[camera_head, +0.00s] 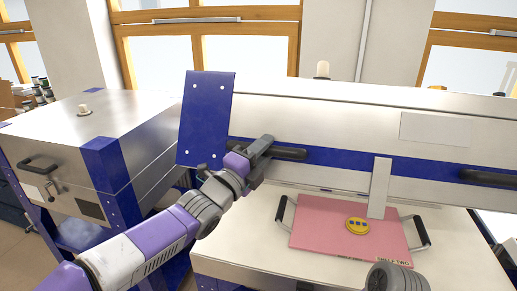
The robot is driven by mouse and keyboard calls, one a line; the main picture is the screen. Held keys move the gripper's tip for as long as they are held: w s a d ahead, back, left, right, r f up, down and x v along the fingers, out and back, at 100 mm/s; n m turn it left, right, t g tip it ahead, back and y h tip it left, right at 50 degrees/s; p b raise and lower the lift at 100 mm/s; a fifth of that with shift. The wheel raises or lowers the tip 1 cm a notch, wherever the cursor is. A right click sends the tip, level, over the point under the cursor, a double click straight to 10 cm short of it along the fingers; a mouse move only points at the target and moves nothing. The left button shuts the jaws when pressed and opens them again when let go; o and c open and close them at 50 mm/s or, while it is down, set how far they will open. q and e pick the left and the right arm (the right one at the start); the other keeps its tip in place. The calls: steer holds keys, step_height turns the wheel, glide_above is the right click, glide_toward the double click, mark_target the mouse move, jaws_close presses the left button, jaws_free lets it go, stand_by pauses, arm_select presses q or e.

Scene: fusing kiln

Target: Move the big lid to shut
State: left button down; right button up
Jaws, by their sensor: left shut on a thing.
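The big lid (340,130) is a long silver lid with a blue band, raised at the back of the pale kiln bed (250,240). Its front face shows; its underside is hidden. It has a dark left handle (289,153) and a dark right handle (487,178). My left gripper (266,148) is shut on the left handle, at its left end. A pink shelf (310,230) with two side handles lies on the bed, bearing a small yellow and blue disc (357,226). My right gripper is not in view; a grey part of my right arm shows at the bottom.
A pale upright strip (379,188) stands between the lid's front and the pink shelf. A blue bolted plate (206,118) rises at the lid's left end. A second, closed silver kiln (90,130) stands at left. The bed's front left is clear.

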arm_select(q)
steer(key=shift+f, duration=0.25)
steer(key=c, duration=0.9)
jaws_free()
steer(key=shift+w, duration=0.1)
steer(key=v, duration=0.7)
steer(key=shift+s+a, duration=0.2)
steer(key=shift+s, duration=0.1)
steer(key=shift+f, duration=0.1)
